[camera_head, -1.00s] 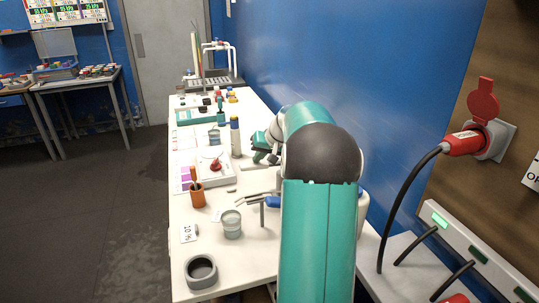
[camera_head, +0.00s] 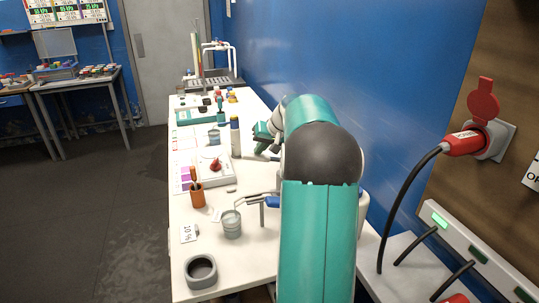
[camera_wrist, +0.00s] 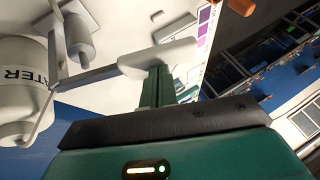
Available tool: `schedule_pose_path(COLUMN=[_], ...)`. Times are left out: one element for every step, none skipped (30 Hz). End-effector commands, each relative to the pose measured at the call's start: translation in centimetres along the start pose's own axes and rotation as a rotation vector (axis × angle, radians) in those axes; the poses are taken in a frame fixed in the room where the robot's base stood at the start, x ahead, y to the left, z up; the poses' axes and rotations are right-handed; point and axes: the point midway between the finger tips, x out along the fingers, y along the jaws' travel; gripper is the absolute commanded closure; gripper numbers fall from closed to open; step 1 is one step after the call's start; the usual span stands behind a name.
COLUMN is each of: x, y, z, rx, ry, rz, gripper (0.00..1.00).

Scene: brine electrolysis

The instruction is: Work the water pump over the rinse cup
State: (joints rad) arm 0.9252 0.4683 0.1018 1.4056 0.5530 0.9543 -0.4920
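The white water jug (camera_wrist: 20,95), marked WATER, stands at the left of the wrist view. In the head view my arm hides most of it. A grey lever (camera_wrist: 95,74) runs beside it to a white grip (camera_wrist: 160,57). My gripper (camera_wrist: 157,72) is at this grip. Its teal fingers look close together, with the tips hidden by the grip, so I cannot tell whether they hold it. My gripper also shows in the head view (camera_head: 264,137), beyond my arm. A thin spout (camera_head: 250,199) reaches over the clear rinse cup (camera_head: 231,226), which stands upright.
An orange pot (camera_head: 197,196) with sticks, a grey ring-shaped dish (camera_head: 200,271) and a small label card (camera_head: 188,233) stand near the cup. A white tray with a red item (camera_head: 215,165) lies farther back. The blue wall (camera_head: 380,70) closes the right side.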

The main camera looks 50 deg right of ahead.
Motion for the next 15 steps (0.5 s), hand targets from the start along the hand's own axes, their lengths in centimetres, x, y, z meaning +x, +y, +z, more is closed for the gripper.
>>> schedule_pose_path(x=[0.1,0.1,0.1,0.1,0.1,0.1,0.1,0.1,0.0,-0.1,-0.2,-0.4,-0.6,-0.9,-1.2], y=[-0.1,-0.1,-0.1,-0.1,-0.1,-0.1,-0.1,-0.1,-0.1,-0.1,-0.1,-0.1,-0.1,-0.1,-0.1], z=[0.0,0.0,0.0,0.0,0.0,0.0,0.0,0.0,0.0,-0.1,-0.1,-0.3,-0.5,-0.6,-0.8], rx=[-0.001,-0.001,-0.001,-0.001,-0.001,-0.001,-0.001,-0.001,-0.001,-0.001,-0.001,-0.002,-0.002,-0.002,-0.003], ry=[-0.001,-0.001,-0.001,-0.001,-0.001,-0.001,-0.001,-0.001,-0.001,0.0,0.0,0.001,0.002,0.002,0.002], rz=[-0.001,-0.001,-0.002,-0.002,-0.002,-0.002,-0.002,-0.002,-0.002,-0.002,-0.002,-0.001,-0.001,-0.001,-0.002], gripper=[1.0,1.0,1.0,1.0,1.0,1.0,1.0,1.0,1.0,1.0,1.0,1.0,1.0,1.0,1.0])
